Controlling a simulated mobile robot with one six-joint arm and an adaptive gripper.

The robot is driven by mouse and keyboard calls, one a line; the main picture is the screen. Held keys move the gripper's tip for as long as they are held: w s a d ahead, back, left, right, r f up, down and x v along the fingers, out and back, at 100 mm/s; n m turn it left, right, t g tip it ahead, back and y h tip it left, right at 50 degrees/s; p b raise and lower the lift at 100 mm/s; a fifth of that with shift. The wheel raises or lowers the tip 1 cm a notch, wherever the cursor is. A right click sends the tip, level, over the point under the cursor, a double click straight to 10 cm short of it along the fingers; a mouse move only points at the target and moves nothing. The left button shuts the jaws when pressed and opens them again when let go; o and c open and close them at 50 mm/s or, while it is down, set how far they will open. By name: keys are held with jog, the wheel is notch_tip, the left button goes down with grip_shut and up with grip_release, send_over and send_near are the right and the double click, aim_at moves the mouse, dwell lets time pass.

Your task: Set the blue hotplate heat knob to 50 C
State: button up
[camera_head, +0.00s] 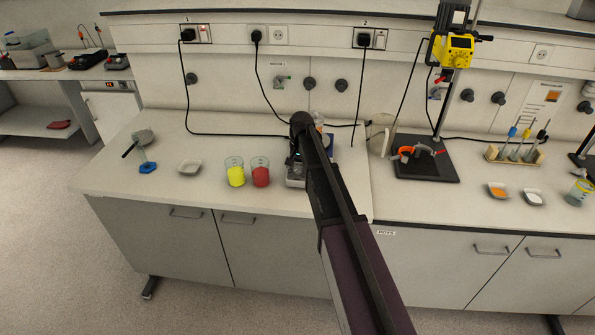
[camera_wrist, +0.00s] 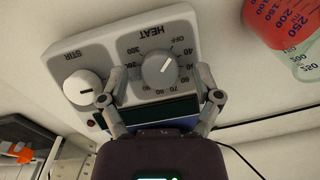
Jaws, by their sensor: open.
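In the wrist view the hotplate (camera_wrist: 118,50) shows its light grey front panel, with a blue strip along one edge. Its grey HEAT knob (camera_wrist: 159,70) sits in a ring of printed numbers. The knob's white mark points to the upper right, toward the 40 side; the exact setting is hard to read. The white STIR knob (camera_wrist: 82,87) is to the left. My gripper (camera_wrist: 161,78) is open, one finger on each side of the HEAT knob, with gaps visible. In the head view my arm largely hides the hotplate (camera_head: 295,183).
Beakers of yellow liquid (camera_head: 236,177) and red liquid (camera_head: 260,177) stand just left of the hotplate. The red beaker (camera_wrist: 275,22) is close in the wrist view. A white dish (camera_head: 189,167) lies farther left. A black stand (camera_head: 425,165) is to the right.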

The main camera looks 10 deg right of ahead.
dwell(0.3)
grip_shut()
jog(key=shift+m, duration=0.4)
jog(key=m, duration=0.2)
jog(key=m+t+y, duration=0.1)
jog(key=m, duration=0.2)
jog(key=shift+s+f+b, duration=0.1)
jog(key=shift+s+b, duration=0.1)
jog(key=shift+b, duration=0.1)
jog(key=m+t, duration=0.1)
jog(key=m, duration=0.1)
jog(key=m+t, duration=0.1)
jog(key=m, duration=0.2)
jog(key=shift+d+m+y+b, duration=0.1)
jog(key=shift+m+y+b, duration=0.2)
jog(key=shift+y, duration=0.1)
